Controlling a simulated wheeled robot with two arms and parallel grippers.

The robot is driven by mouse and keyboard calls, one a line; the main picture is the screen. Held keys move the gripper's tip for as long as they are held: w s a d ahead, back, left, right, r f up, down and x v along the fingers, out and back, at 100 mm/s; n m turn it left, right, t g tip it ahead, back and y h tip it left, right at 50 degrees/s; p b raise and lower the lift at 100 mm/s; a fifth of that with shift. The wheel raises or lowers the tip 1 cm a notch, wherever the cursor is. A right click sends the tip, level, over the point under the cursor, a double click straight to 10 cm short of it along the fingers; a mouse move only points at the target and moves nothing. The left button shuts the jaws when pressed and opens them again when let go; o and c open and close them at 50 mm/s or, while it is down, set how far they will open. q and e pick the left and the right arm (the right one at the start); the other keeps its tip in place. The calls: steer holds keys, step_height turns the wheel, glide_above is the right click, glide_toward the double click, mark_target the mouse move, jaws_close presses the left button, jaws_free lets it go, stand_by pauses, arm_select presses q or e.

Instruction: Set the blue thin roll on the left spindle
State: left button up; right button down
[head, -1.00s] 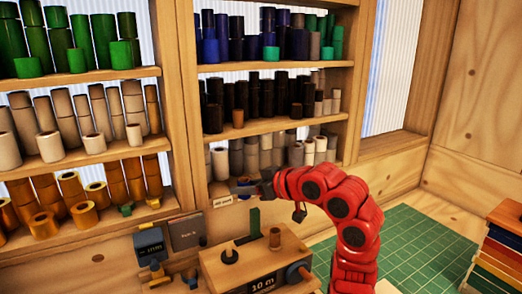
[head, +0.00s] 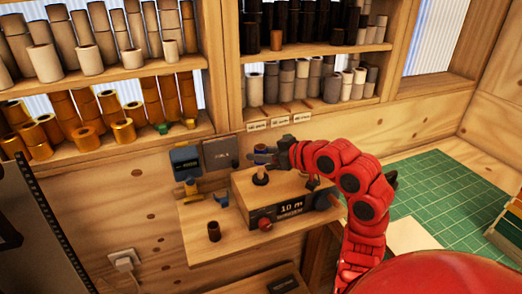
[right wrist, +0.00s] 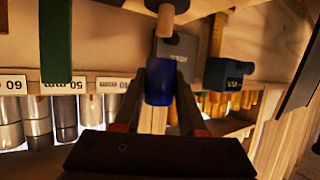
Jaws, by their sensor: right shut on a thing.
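The blue thin roll (right wrist: 160,84) is upright between the two fingers of my right gripper (right wrist: 163,95) in the right wrist view. In the head view the right gripper (head: 262,155) holds it above the left spindle (head: 260,178) on the wooden winder box. In the right wrist view the left spindle's pale pin and dark base (right wrist: 165,20) line up roughly with the roll, with a small gap between them. The right part of the box top is partly hidden by my right arm. My left gripper is not in view.
Shelves of rolls (head: 130,70) line the wall. A green cutting mat (head: 440,195) lies clear at the right.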

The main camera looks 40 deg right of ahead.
mark_target(261, 169)
steer(key=shift+f, duration=0.6)
steer(key=shift+f+b, duration=1.6)
steer(key=shift+f, duration=0.3)
steer(key=shift+c, duration=2)
jaws_free()
steer(key=b+v, duration=0.2)
steer(key=v, duration=1.5)
steer(key=shift+s, duration=0.2)
steer(key=shift+f, duration=0.1)
